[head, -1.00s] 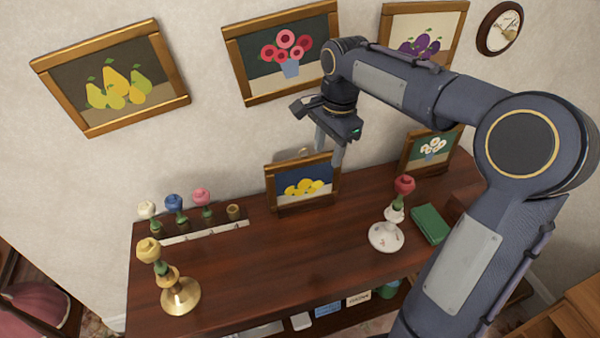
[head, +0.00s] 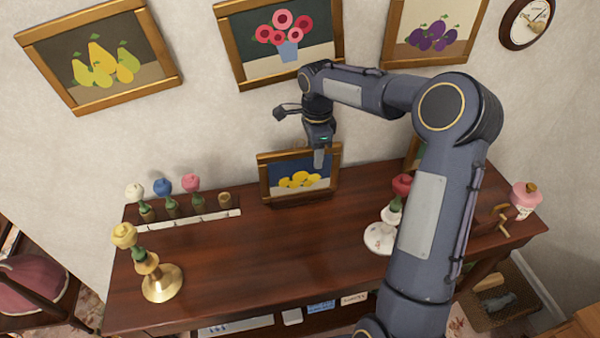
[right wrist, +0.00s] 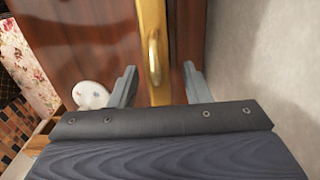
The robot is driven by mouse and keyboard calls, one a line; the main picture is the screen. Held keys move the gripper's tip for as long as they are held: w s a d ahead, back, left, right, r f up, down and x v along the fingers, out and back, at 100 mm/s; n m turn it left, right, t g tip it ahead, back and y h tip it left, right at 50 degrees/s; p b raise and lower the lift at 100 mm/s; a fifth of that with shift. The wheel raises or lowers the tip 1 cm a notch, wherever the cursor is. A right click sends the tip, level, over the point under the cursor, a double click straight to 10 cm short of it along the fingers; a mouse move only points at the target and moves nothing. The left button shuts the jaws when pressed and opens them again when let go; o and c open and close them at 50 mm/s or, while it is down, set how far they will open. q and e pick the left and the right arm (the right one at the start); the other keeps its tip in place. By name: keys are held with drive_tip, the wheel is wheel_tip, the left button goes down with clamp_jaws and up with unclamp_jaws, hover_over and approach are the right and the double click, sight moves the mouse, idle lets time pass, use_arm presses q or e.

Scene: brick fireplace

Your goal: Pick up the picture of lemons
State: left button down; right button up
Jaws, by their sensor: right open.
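The picture of lemons (head: 300,180) stands upright in a wooden frame on the dark wood mantel shelf, near the wall, in the head view. My right gripper (head: 319,158) is over its top edge, pointing down, and hides part of the picture. The fingers are open, one on each side of the frame, with gaps showing. My left gripper is not in view.
The shelf (head: 230,275) also holds a brass candlestick (head: 162,282) at left and a white candlestick (head: 382,238) at right, partly behind my arm. A rack of flowers (head: 190,222) stands at back left. Pictures of pears (head: 100,65), red flowers (head: 285,40) and plums (head: 435,38) hang above.

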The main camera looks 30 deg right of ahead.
drive_tip(key=shift+f, duration=0.15)
drive_tip(key=shift+c, duration=0.2)
clamp_jaws()
